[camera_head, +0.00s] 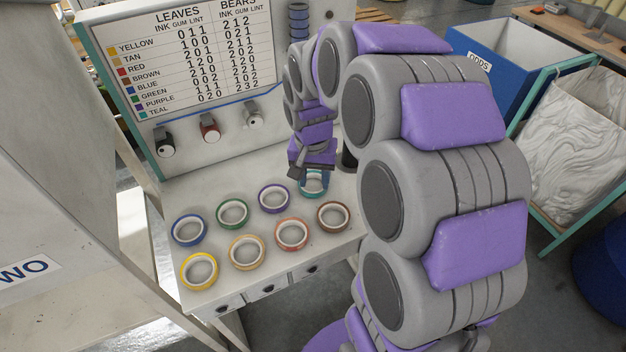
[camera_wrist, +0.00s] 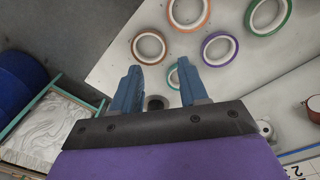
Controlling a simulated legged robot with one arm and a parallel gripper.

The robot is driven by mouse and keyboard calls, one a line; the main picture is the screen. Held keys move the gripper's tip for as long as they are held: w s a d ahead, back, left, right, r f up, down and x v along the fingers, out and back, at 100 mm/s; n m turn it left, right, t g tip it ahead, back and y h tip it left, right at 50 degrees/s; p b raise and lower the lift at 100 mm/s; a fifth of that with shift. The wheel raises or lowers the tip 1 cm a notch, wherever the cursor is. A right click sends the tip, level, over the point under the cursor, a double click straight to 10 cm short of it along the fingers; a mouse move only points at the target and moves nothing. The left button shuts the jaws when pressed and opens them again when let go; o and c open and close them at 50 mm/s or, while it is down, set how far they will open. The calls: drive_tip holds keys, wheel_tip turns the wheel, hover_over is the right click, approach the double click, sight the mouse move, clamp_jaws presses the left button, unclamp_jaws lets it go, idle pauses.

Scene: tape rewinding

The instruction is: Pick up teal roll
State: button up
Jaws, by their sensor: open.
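The teal roll (camera_head: 316,190) lies flat on the white worktop at the far end of the back row of tape rolls, beyond the purple roll. In the head view my gripper (camera_head: 312,170) hangs just above it and hides part of it. In the wrist view my two blue fingers (camera_wrist: 158,66) are spread apart with no roll held between them. The teal roll (camera_wrist: 171,76) shows there below the fingers, partly covered by the right one. I cannot tell the exact height gap.
Near the teal roll are the brown roll (camera_head: 333,216) and purple roll (camera_head: 274,198). Green (camera_head: 233,213), blue, red, tan and yellow rolls lie further left. A dark round post (camera_head: 349,158) stands close on the right. A board with a chart (camera_head: 200,60) rises behind.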

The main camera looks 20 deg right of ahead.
drive_tip(key=w+d+f+m+p, duration=0.2)
drive_tip(key=w+d+f+m, duration=0.25)
drive_tip(key=w+d, duration=0.55)
drive_tip(key=shift+t+h, duration=0.4)
drive_tip(key=w+f, duration=0.1)
drive_tip(key=f, duration=0.3)
drive_tip(key=w+f+b, duration=0.1)
drive_tip(key=f, duration=0.3)
drive_tip(key=f+b, duration=0.1)
drive_tip(key=f, duration=0.3)
drive_tip(key=shift+w+a+f, duration=0.4)
wheel_tip(320, 180, down, 5)
drive_tip(key=shift+f+b, duration=0.1)
drive_tip(key=shift+b, duration=1)
clamp_jaws()
